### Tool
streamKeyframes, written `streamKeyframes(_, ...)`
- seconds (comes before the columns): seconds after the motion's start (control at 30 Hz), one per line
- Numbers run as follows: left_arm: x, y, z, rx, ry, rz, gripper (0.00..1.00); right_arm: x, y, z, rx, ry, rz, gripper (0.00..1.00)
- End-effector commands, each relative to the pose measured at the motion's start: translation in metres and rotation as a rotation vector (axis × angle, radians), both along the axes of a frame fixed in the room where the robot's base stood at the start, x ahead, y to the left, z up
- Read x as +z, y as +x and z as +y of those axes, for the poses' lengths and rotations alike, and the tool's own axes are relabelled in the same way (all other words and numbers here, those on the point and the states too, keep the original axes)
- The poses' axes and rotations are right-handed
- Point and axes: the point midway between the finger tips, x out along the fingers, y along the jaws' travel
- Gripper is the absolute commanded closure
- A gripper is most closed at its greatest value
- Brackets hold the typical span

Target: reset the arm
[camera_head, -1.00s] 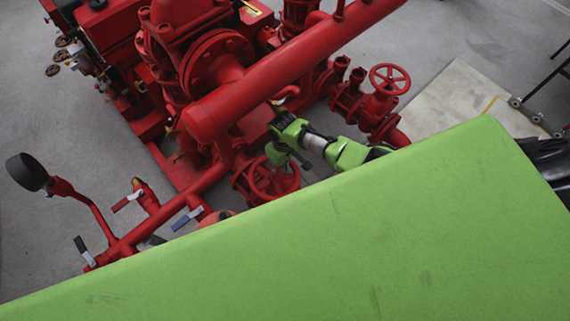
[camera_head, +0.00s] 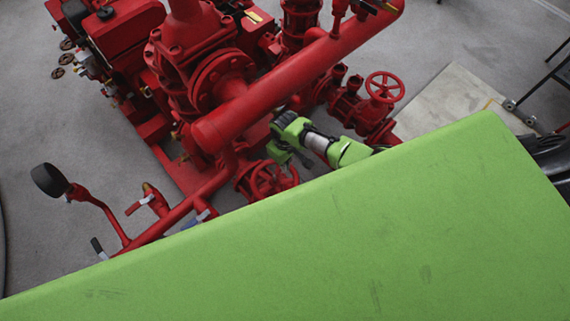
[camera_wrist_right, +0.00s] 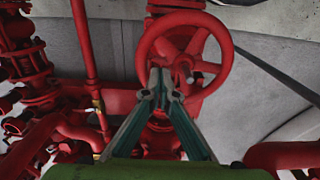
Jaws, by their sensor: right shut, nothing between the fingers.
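My right arm reaches in green and grey among the red pipes in the head view. My right gripper (camera_head: 303,161) is small and partly dark there, close to a red handwheel (camera_head: 264,179) that is partly hidden. In the right wrist view, the two fingers of the right gripper (camera_wrist_right: 160,86) meet at their tips, with nothing between them. They overlap the lower part of a red handwheel (camera_wrist_right: 222,75) in the picture; I cannot tell whether they touch it. My left gripper is not in view.
A thick red pipe (camera_head: 275,88) runs above the right gripper. Another red handwheel (camera_head: 384,87) stands to its right. A round gauge (camera_head: 49,180) and valve levers are at the left. A pale slab (camera_head: 450,100) lies on open grey floor (camera_head: 450,38).

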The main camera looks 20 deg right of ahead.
Motion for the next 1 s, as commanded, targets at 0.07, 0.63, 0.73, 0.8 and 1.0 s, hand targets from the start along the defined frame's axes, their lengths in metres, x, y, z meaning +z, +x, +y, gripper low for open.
streamKeyframes(0.07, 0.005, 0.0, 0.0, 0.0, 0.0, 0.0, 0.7, 0.007, 0.0, 0.0, 0.0, 0.0, -0.001, 1.0)
streamKeyframes(0.63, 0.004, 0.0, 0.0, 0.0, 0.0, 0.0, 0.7, 0.007, 0.0, 0.0, 0.001, 0.0, -0.001, 1.0)
streamKeyframes(0.73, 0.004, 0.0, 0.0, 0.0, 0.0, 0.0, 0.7, 0.008, -0.006, 0.009, 0.009, 0.015, -0.003, 1.0)
streamKeyframes(0.8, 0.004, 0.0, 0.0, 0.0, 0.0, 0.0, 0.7, 0.011, -0.016, 0.021, 0.021, 0.036, -0.008, 1.0)
streamKeyframes(1.0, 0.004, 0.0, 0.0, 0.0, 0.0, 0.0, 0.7, 0.039, -0.058, 0.062, 0.046, 0.121, -0.053, 1.0)
